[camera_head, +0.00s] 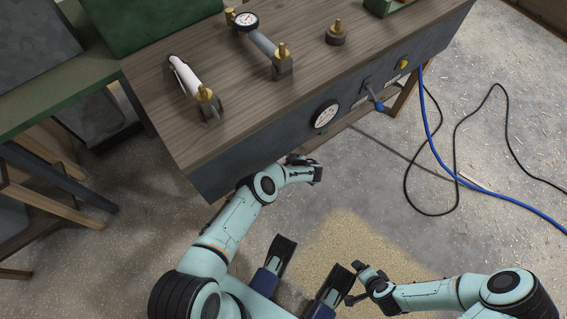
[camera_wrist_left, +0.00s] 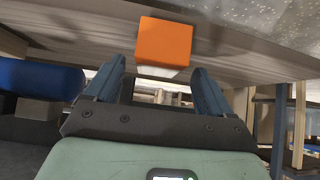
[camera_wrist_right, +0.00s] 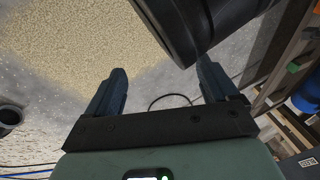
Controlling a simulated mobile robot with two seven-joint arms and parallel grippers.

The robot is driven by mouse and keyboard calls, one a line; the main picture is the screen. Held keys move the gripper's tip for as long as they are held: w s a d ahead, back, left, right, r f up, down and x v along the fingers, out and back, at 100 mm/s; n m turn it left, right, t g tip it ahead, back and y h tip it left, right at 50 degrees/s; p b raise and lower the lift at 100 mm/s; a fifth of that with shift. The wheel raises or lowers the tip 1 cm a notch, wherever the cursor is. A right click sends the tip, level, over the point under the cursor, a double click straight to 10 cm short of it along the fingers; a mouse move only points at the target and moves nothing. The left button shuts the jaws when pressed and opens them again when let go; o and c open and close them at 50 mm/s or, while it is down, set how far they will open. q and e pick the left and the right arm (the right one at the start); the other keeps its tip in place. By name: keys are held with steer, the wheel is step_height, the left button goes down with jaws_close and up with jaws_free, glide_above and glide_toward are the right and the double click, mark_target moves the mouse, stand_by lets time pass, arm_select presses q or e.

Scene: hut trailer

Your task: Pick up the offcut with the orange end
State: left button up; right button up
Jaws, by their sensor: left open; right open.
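The offcut's orange end (camera_wrist_left: 165,43) shows in the left wrist view, facing my left gripper (camera_wrist_left: 158,75), with a thin pale strip along its lower edge. The gripper is open and empty, its two fingers either side of and short of the offcut. I cannot make out the offcut in the head view, where my left gripper (camera_head: 300,166) is by the lower front of the workbench. My right gripper (camera_wrist_right: 160,75) is open and empty over the floor.
The workbench (camera_head: 290,90) carries brass-topped fittings and a gauge (camera_head: 246,20). Blue hose (camera_head: 432,130) and black cable (camera_head: 455,150) lie on the floor at right. A sawdust patch (camera_head: 345,240) lies before the bench. A green-topped table (camera_head: 50,85) stands at left.

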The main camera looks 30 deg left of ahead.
mark_target(283, 161)
arm_select(q)
steer(key=b+x, duration=0.1)
steer(key=x, duration=0.2)
steer(key=shift+w+f, duration=0.15)
steer(key=c, duration=1.1)
arm_select(e)
steer(key=shift+g, duration=0.6)
steer(key=s+f, duration=0.3)
steer(key=shift+d+f, duration=0.3)
steer(key=shift+d, duration=0.1)
steer(key=shift+w+r, duration=0.1)
